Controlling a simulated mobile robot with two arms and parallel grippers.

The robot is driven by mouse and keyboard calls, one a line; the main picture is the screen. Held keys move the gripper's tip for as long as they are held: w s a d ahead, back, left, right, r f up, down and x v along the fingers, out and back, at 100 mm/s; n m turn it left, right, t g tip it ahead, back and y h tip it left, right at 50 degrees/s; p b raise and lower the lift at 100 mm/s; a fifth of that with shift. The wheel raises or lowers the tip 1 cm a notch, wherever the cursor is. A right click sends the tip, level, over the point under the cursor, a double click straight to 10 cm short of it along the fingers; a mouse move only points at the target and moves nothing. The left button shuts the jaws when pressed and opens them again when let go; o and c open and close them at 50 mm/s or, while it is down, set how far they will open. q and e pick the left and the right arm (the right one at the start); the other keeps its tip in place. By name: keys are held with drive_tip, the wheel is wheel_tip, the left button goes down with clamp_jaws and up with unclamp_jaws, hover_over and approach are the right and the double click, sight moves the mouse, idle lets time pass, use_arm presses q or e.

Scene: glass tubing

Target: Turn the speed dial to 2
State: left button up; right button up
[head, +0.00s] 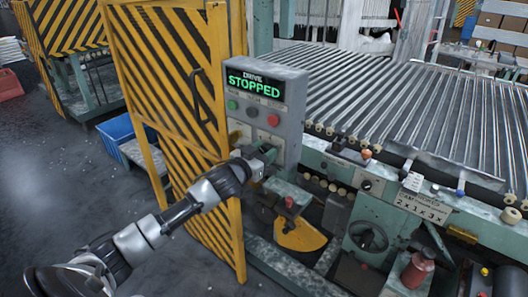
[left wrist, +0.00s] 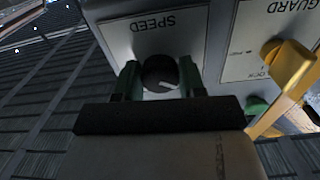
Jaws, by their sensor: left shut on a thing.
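The dark round speed dial (left wrist: 160,72) sits on a pale plate marked SPEED, whose lettering is upside down in the left wrist view. A short white pointer mark on the dial points to the picture's right and slightly down; no scale numbers can be read. My left gripper (head: 264,156) is shut on the dial, one green finger on each side of it. In the head view the gripper hides the dial at the lower part of the grey control box (head: 292,128). The box's display (head: 254,83) reads DRIVE STOPPED in green. My right gripper is not in view.
A yellow guard handle (left wrist: 290,64) stands out beside the dial. Green (head: 232,104) and red (head: 273,119) buttons sit above the gripper. A yellow-striped gate (head: 165,75) stands left of the box. A roller conveyor (head: 385,95) lies to the right.

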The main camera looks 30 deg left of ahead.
use_arm(q)
drive_tip(key=m+p, duration=0.1)
drive_tip(key=m, duration=0.7)
drive_tip(key=shift+m, duration=1.7)
drive_tip(key=o, duration=0.9)
drive_tip(key=shift+o, duration=0.2)
